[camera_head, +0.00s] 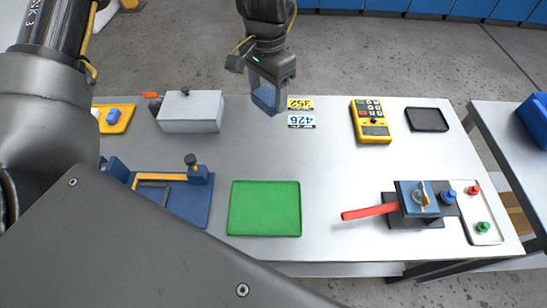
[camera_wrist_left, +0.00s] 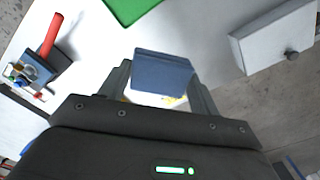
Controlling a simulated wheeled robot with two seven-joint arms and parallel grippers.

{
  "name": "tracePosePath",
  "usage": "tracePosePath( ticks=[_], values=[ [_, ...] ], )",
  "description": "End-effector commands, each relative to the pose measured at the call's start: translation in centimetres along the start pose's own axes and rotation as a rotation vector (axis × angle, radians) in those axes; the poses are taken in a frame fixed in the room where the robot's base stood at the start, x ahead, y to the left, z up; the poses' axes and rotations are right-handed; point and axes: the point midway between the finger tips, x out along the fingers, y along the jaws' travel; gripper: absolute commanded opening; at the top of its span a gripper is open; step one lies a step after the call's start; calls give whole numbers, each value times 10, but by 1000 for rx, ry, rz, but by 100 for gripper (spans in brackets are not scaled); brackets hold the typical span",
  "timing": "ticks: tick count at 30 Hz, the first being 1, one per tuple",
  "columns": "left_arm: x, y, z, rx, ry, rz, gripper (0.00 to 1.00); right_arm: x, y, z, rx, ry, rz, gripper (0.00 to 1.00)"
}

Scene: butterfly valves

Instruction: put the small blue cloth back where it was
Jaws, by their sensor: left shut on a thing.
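The small blue cloth (camera_head: 263,98) is a folded blue block between the fingers of my left gripper (camera_head: 268,90), at the top middle of the head view. It also shows in the left wrist view (camera_wrist_left: 163,73), held upright between both fingers. My left gripper (camera_wrist_left: 162,90) is shut on it, over the back edge of the grey table (camera_head: 335,170). I cannot tell whether the cloth touches the table. My right gripper is not in view.
Yellow and blue number labels (camera_head: 301,112) lie right of the cloth. A grey box (camera_head: 190,113) stands to its left, and an orange tray (camera_head: 116,119) farther left. A yellow meter (camera_head: 370,121), black tray (camera_head: 427,119), green mat (camera_head: 264,209) and red-handled valve (camera_head: 414,204) are around.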

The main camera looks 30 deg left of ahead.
Motion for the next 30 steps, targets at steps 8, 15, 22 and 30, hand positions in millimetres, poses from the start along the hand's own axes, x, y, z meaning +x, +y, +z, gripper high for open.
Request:
tracePosePath(
  ticks=[8, 15, 22, 30],
  values=[
    [66, 47, 21, 660, -10, 8, 41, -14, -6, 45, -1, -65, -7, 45],
    [111, 90, 56, 1257, -6, 10, 41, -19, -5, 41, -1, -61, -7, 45],
    [127, 111, 74, 1529, -3, 7, 41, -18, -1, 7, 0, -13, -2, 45],
    [133, 99, 66, 1537, -4, 8, 41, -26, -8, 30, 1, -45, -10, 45]
  ],
)
